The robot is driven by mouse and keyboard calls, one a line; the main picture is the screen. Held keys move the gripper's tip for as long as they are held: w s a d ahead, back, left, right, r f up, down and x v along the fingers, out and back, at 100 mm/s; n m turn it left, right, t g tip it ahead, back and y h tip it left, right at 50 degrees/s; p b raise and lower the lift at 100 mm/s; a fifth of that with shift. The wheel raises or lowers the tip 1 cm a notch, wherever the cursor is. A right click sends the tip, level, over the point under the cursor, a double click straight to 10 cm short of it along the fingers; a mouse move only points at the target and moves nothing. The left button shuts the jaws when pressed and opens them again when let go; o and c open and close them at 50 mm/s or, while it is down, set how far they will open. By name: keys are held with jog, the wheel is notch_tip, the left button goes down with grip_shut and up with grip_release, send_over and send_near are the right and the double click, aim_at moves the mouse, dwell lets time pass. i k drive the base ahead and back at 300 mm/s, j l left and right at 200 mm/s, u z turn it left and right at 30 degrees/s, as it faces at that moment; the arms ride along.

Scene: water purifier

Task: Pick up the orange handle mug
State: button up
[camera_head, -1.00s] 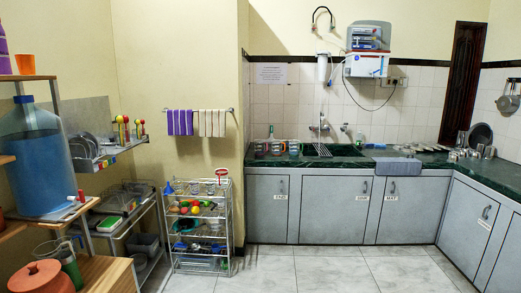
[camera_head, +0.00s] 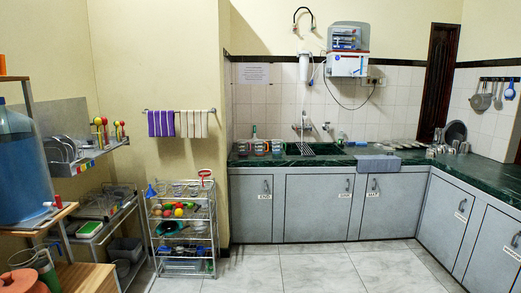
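Several small mugs (camera_head: 260,148) stand in a row on the left end of the dark green counter (camera_head: 340,160), left of the sink. Touches of orange show among them, but they are too small and far away for me to tell which one has the orange handle. My gripper is not in view.
Grey cabinets (camera_head: 315,208) stand under the counter. A wire rack (camera_head: 183,232) with bowls and coloured items stands left of them. Shelving with a blue water container (camera_head: 20,165) is at the near left. The tiled floor (camera_head: 310,268) in the middle is clear.

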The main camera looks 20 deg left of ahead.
aim_at(259, 144)
jog(key=i+u, duration=0.4)
jog(key=i, duration=0.2)
jog(key=i+j, duration=0.1)
jog(key=i, duration=3.7)
jog(key=i+j+z, duration=0.25)
jog(key=i, duration=0.4)
jog(key=j+u, duration=0.15)
